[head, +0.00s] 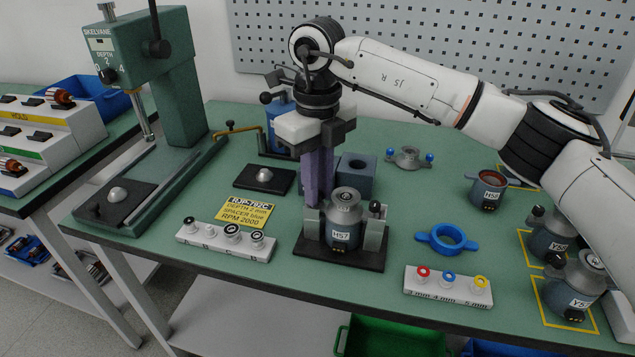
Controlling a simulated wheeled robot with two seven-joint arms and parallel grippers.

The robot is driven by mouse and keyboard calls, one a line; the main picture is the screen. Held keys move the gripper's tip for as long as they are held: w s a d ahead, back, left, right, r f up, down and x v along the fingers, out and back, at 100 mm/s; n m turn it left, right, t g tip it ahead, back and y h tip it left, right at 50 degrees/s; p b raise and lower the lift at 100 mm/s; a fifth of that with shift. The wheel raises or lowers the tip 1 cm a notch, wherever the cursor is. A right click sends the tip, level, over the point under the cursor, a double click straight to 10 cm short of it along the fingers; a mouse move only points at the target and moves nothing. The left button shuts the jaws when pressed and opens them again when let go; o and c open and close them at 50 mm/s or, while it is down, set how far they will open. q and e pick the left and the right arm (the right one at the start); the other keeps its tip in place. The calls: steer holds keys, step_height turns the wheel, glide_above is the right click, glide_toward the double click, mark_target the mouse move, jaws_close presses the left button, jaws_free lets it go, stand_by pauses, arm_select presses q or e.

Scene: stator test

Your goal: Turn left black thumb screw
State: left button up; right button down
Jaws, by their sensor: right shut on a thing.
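A stator housing labelled H57 (341,232) stands upright in a black clamp fixture (340,258) near the table's front edge. A grey block stands on each side of it. The right black thumb screw (375,207) shows on top of the right block (375,235). My right gripper (318,202) points straight down over the left block (312,223), with its purple fingers shut at the left thumb screw's place. The fingers hide the left black thumb screw. My left gripper is not in view.
A spacer rack (448,288) and a blue ring (446,238) lie to the right. A white rack (226,241) and yellow card (246,212) lie to the left. A grey-blue block (357,177) stands close behind the fixture. A green press (180,100) stands at far left.

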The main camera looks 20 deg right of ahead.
steer(key=shift+m, duration=2)
steer(key=c, duration=1.7)
jaws_free()
steer(key=shift+d, duration=0.1)
